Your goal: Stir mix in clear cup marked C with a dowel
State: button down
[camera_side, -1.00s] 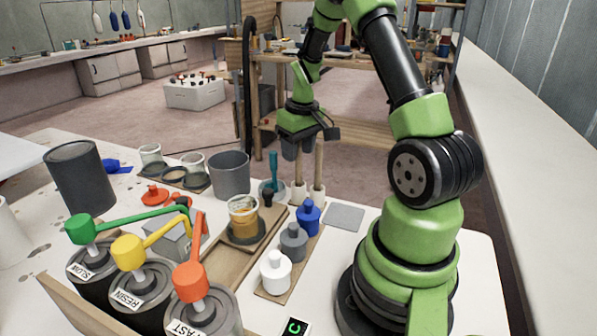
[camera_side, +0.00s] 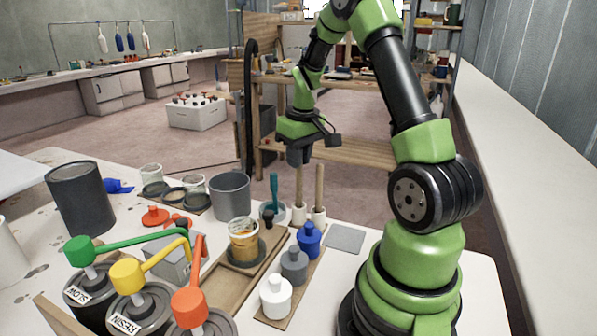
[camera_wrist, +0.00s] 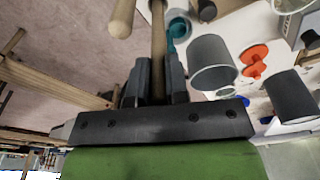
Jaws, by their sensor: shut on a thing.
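My gripper (camera_side: 297,158) is shut on the upper part of the left dowel (camera_side: 299,187). The wrist view also shows this held dowel (camera_wrist: 158,42) between the fingers. The dowel is upright, and its lower end is at or inside a white holder (camera_side: 299,213). A second dowel (camera_side: 320,187) stands free just to its right, in its own holder. A clear cup (camera_side: 243,228) with amber mix stands on a dark round pad (camera_side: 245,259) in a wooden tray, in front and left of the dowels. I cannot read a letter on it.
White (camera_side: 276,300), grey (camera_side: 294,268) and blue (camera_side: 309,242) bottles stand right of the cup. A grey bucket (camera_side: 230,194) stands behind it. Pump cans with green (camera_side: 135,244), yellow and orange (camera_side: 190,303) handles crowd the front left. A flat grey square (camera_side: 345,238) lies right.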

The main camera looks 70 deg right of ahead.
notch_tip(320, 180, up, 6)
jog(key=w+a+r, duration=0.2)
jog(key=w+a, duration=0.1)
jog(key=a, duration=0.5)
jog(key=w+a+r, duration=0.2)
jog(key=a, duration=0.6)
notch_tip(320, 180, down, 12)
jog(key=shift+w+d+r, duration=0.1)
jog(key=shift+w+d, duration=0.05)
dwell(0.5)
